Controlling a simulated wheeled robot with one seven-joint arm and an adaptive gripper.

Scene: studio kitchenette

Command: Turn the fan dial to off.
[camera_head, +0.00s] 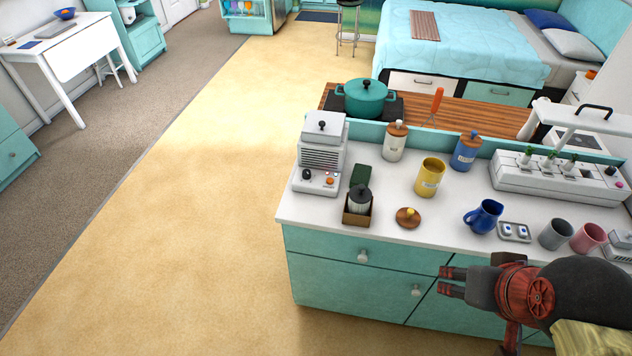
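A white box-shaped appliance (321,158) with a slatted front and a black knob on its lid stands at the left end of the counter. Its lower front panel has a dark round knob (306,174) at left and an orange one (330,181) at right. No label is readable, so I cannot tell whether either is the fan dial, or which setting it shows. My gripper (446,281) is in front of the counter's drawers at lower right, pointing left. Its two fingers are apart with nothing between them. It is well away from the appliance.
The white counter (362,243) holds a dark caddy (357,207), wooden lid (408,217), yellow canister (429,178), blue jug (483,216), grey mug (555,234) and pink mug (588,238). A white planter (540,180) is at right. Open floor (170,220) lies left.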

